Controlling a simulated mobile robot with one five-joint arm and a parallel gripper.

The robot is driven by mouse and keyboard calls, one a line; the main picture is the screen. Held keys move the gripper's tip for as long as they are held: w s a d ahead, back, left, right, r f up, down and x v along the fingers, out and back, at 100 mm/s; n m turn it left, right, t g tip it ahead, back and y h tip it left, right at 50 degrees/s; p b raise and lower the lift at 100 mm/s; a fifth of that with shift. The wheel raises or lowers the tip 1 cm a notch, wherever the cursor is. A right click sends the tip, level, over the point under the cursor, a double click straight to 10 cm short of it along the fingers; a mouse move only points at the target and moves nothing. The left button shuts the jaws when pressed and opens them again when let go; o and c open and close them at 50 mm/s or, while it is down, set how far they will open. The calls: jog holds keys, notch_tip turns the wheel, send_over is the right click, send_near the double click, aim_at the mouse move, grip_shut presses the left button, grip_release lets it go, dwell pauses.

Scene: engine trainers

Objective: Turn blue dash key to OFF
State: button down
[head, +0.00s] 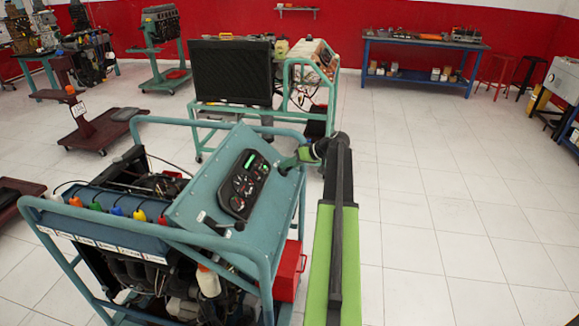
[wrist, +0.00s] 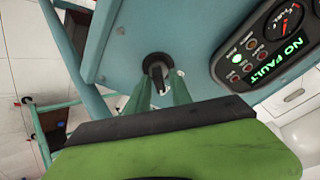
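The blue dash (head: 215,190) is a sloped panel on a teal-framed engine stand, and it fills the upper part of the wrist view (wrist: 195,25). The dark key (wrist: 157,78) stands in a round black switch on the panel's edge area. My gripper (wrist: 158,82) has its green fingers on either side of the key; whether they press on it I cannot tell. In the head view my gripper (head: 290,165) reaches the panel's right edge and hides the key. The key's OFF mark is not readable.
A gauge cluster (head: 245,185) sits mid-panel; in the wrist view its green display reads NO FAULT (wrist: 278,62). Teal tubes frame the stand. A red box (head: 288,272) is low on its right side. Another trainer (head: 232,70) stands behind. The tiled floor at right is clear.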

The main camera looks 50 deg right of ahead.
jog(key=shift+a, duration=0.2)
jog(key=shift+d, duration=0.15)
jog(key=shift+n, duration=0.6)
jog(key=n+y, duration=0.1)
jog(key=n, duration=0.3)
jog(key=shift+y+b, duration=0.3)
jog(key=shift+b, duration=0.1)
jog(key=shift+n+y, duration=0.4)
jog(key=shift+n, duration=1.8)
jog(key=shift+a, duration=0.2)
